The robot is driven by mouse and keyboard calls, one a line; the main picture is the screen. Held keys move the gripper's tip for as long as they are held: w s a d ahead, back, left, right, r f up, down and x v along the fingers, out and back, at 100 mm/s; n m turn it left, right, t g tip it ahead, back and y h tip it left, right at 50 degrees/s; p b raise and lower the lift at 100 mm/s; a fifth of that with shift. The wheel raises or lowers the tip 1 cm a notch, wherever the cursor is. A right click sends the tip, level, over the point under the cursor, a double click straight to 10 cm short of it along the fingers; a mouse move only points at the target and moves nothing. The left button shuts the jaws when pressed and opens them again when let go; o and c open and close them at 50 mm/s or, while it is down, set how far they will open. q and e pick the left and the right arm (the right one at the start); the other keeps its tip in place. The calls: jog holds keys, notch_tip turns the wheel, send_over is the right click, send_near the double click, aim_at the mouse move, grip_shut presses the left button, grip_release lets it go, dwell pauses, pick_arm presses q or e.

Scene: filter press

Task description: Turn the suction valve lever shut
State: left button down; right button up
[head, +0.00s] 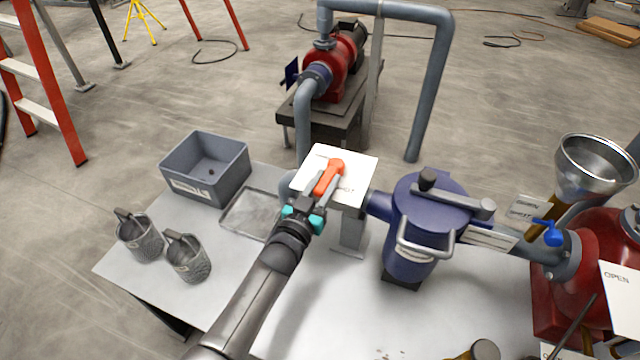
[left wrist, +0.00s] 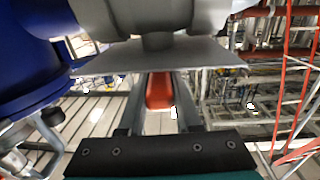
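An orange valve lever (head: 328,178) sits on a white plate (head: 362,164) with lettering, part of it covered. My left gripper (head: 322,192) reaches in from the front with its fingers along both sides of the lever's handle. The plate's edge (left wrist: 200,56) crosses above the fingers there. My right gripper is not in view.
A blue strainer housing (head: 418,215) stands right of the plate. Further right are a blue lever (head: 549,232), a steel funnel (head: 597,165) and a red pump. A grey bin (head: 205,168), a shallow tray (head: 250,212) and two mesh baskets (head: 188,258) are at left.

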pick_arm(q)
jog(key=shift+d+r+n+y, duration=0.1)
jog(key=shift+d+n+y, duration=0.1)
jog(key=shift+n+y, duration=0.3)
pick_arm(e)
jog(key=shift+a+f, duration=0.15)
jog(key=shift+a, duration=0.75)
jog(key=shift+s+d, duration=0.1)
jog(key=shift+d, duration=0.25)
pick_arm(q)
jog(key=c, duration=0.6)
grip_release()
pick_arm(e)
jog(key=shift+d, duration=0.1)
pick_arm(q)
jog(key=shift+s, duration=0.15)
jog(key=p+v, duration=0.2)
jog(key=v, duration=1.3)
jog(key=shift+f+p, duration=0.25)
jog(key=shift+p, duration=0.1)
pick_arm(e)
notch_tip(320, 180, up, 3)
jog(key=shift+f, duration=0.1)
